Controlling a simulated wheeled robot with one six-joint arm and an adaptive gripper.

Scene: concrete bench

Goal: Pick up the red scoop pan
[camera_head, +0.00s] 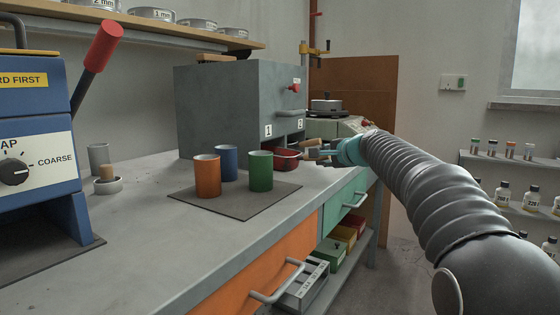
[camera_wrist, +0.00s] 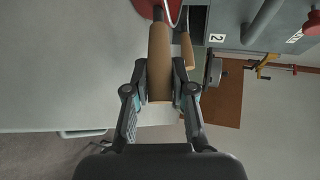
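The red scoop pan (camera_head: 287,160) is at the bench's right edge, in front of the grey cabinet marked 1 and 2. Its red bowl also shows at the top of the wrist view (camera_wrist: 147,9). Its wooden handle (camera_wrist: 160,55) runs toward my wrist camera. My gripper (camera_wrist: 160,72) has one finger on each side of this handle, close against it, and appears shut on it. In the head view my gripper (camera_head: 326,151) is right of the pan and small, so finger contact is hard to see there.
A second wooden piece (camera_wrist: 187,50) is just beside my right finger. Orange (camera_head: 207,176), blue (camera_head: 228,163) and green (camera_head: 260,171) cups stand on a dark mat left of the pan. The grey cabinet (camera_head: 225,105) is behind. Open floor lies right of the bench.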

